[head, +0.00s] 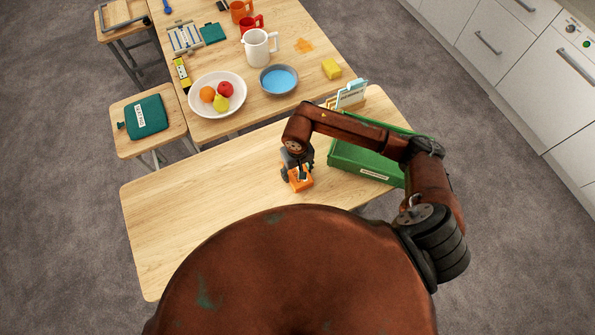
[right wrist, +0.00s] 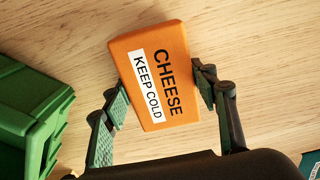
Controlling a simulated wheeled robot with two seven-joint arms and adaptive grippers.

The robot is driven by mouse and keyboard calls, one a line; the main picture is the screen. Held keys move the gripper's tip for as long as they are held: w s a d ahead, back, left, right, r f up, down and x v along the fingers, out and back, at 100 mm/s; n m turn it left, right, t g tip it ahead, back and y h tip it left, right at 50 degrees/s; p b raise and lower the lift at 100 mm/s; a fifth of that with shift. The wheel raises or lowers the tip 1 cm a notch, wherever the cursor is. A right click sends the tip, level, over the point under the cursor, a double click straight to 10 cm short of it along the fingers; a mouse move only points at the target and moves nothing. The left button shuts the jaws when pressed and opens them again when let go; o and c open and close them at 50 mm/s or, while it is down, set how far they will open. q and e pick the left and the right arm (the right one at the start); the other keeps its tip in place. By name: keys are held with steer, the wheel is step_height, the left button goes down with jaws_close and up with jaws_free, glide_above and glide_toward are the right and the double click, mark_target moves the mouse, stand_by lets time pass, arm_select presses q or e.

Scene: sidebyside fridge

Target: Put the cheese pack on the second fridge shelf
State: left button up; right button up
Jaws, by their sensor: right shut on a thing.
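The cheese pack (right wrist: 155,75) is an orange block with a white label reading "KEEP COLD". It sits between the two fingers of my right gripper (right wrist: 160,95), which is shut on it. In the head view the pack (head: 300,181) is at the near wooden table, just left of the green crate, under my right gripper (head: 297,174). I cannot tell whether the pack touches the tabletop. The fridge and its shelves are not in view. My left gripper is not in view.
A green crate (head: 365,172) stands right of the pack, also at left in the right wrist view (right wrist: 30,115). The near table's (head: 180,215) left part is clear. The far table holds a fruit bowl (head: 203,108), a blue-filled bowl (head: 278,92), a white jug (head: 257,50) and a sponge (head: 331,69).

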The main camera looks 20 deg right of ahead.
steer(key=shift+f, duration=0.1)
steer(key=shift+f, duration=0.1)
steer(key=o, duration=1.4)
